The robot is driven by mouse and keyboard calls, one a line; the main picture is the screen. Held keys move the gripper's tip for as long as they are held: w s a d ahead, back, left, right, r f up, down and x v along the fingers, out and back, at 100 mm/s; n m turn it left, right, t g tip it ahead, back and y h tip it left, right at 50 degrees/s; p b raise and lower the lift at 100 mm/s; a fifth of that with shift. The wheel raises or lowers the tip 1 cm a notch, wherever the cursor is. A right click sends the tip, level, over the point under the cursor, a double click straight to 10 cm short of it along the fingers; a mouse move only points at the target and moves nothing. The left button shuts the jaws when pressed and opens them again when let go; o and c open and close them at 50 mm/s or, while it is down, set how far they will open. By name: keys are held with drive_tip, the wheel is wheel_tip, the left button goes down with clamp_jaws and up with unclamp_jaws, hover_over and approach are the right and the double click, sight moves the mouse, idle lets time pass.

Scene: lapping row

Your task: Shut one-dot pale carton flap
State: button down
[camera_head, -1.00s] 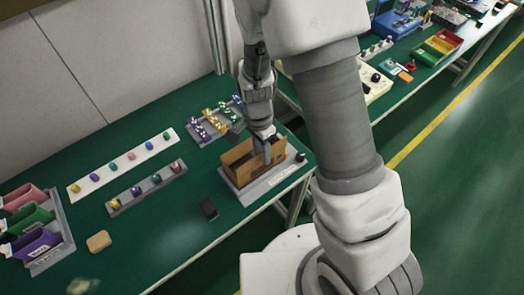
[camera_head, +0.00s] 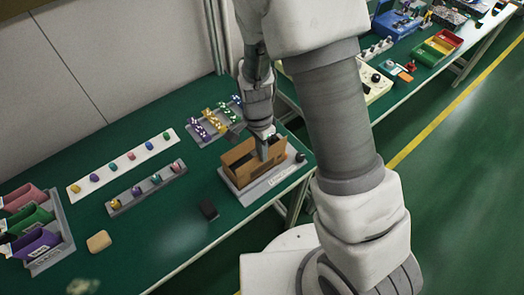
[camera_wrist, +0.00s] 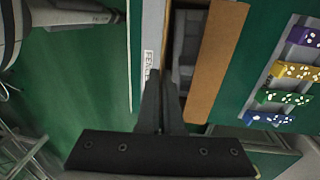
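A brown open-topped carton (camera_head: 236,161) stands on a pale labelled base (camera_head: 270,187) near the table's front edge. My gripper (camera_head: 263,154) points down at the carton's front side, partly hiding it. In the wrist view my gripper (camera_wrist: 160,75) has its two fingers together, with nothing seen between them. The fingertips are at the carton's opening, where a long brown panel (camera_wrist: 217,60) lies to their right and a dark grey inside shows. I cannot tell which panel is the flap, and no single dot is readable on the carton.
A rack of dotted coloured pieces (camera_head: 207,124) stands behind the carton. A small black block (camera_head: 209,210) lies to its left, and a dark knob (camera_head: 300,157) is at its right. Strips of coloured knobs and several bins (camera_head: 40,240) are further left.

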idle(0.9)
drive_tip(key=g+h+p, duration=0.1)
drive_tip(key=w+g+h+p, duration=0.1)
drive_tip(key=g+p, duration=0.1)
drive_tip(key=shift+w+a+f, duration=0.15)
drive_tip(key=shift+a+f, duration=0.05)
drive_tip(key=shift+a, duration=0.2)
drive_tip(key=g, duration=0.1)
drive_tip(key=g+h+b, duration=0.1)
drive_tip(key=f+g+h+b, duration=0.1)
drive_tip(key=shift+w+a+f, duration=0.1)
drive_tip(key=shift+w+a, duration=0.2)
drive_tip(key=shift+w, duration=0.1)
drive_tip(key=shift+w+a+f+g+h+b, duration=0.1)
drive_tip(key=shift+w+f+g+h+b, duration=0.1)
drive_tip(key=shift+g+h+b, duration=0.8)
drive_tip(key=shift+g+b, duration=0.3)
drive_tip(key=shift+b, duration=0.15)
drive_tip(key=shift+r, duration=0.1)
drive_tip(key=c, duration=1.5)
unclamp_jaws()
drive_tip(key=shift+c, duration=0.2)
